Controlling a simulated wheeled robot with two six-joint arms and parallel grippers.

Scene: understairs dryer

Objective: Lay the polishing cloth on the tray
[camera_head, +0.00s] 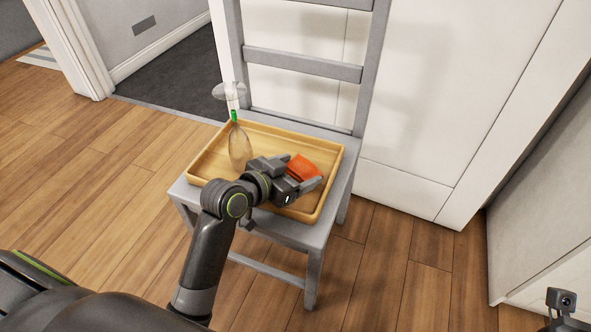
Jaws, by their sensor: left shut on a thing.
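The polishing cloth (303,168) is a small orange piece between the fingers of my left gripper (307,174). The gripper is shut on it over the right half of the tray (203,168). I cannot tell whether the cloth touches the tray floor. The tray is light wood with a raised rim and lies on the seat of a grey chair. My left gripper and wrist hide part of its front and middle. Only a small part of my right arm shows at the bottom right corner; its fingers are out of the picture.
A clear wine glass (240,148) with a green band on its stem appears upside down in the tray's left part, close to my left wrist. The grey chair's backrest (303,64) rises behind the tray. White panels stand behind the chair. Wooden floor (90,200) is clear at left.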

